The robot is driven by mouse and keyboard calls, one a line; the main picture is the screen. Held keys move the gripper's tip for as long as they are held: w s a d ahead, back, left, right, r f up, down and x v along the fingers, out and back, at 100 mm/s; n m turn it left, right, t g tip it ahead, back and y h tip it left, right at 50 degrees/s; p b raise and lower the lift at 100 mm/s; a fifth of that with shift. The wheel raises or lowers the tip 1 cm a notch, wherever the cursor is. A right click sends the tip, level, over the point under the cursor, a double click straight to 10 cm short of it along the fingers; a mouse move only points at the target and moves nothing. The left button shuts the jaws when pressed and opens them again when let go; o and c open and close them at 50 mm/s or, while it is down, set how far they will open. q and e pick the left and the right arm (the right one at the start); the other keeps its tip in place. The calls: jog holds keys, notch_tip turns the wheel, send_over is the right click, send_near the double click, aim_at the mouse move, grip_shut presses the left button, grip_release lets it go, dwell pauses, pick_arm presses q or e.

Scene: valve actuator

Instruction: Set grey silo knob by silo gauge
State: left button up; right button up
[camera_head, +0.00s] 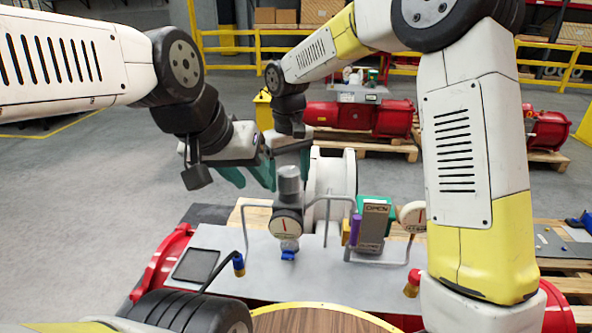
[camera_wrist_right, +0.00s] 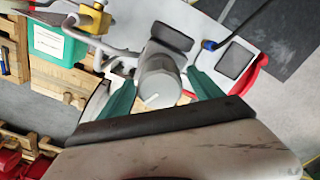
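The grey silo knob (camera_head: 290,184) is a cylinder standing on top of the round white silo gauge (camera_head: 287,223), which has a red needle. In the right wrist view the knob (camera_wrist_right: 158,85) shows its round end with a short white mark. My right gripper (camera_head: 289,162) is behind and above the knob. In the right wrist view its green fingers (camera_wrist_right: 160,82) are apart, one on each side of the knob, with small gaps visible. My left gripper (camera_head: 249,178) is left of the knob, its green fingers apart and empty. The gauge face is not readable in the right wrist view.
A green box (camera_head: 376,208) marked OPEN, a purple handle (camera_head: 355,229) and a second white gauge (camera_head: 412,215) stand to the right. Grey bent pipes (camera_head: 328,200) flank the silo gauge. A dark tablet (camera_head: 196,265) lies on the grey plate at left.

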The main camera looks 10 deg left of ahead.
aim_at(291, 171)
jog(key=shift+r, duration=0.1)
notch_tip(291, 171, up, 8)
jog(key=shift+f, duration=0.2)
dwell(0.4)
jog(key=shift+d+r, duration=0.25)
jog(key=shift+d, duration=0.1)
jog(key=s+d+r+m+t+y, duration=0.1)
jog(key=s+d+r+m+t, duration=0.15)
jog(key=s+d, duration=0.55)
jog(key=s+d+r+m+t+y, duration=0.1)
jog(key=s+d+r+m+t, duration=0.2)
jog(key=d, duration=0.8)
jog(key=s+d+f+m, duration=0.1)
jog(key=s+d+f, duration=0.1)
jog(key=s+d, duration=0.3)
jog(key=s, duration=0.3)
jog(key=shift+f+m+t, duration=0.25)
jog(key=shift+m+t, duration=0.1)
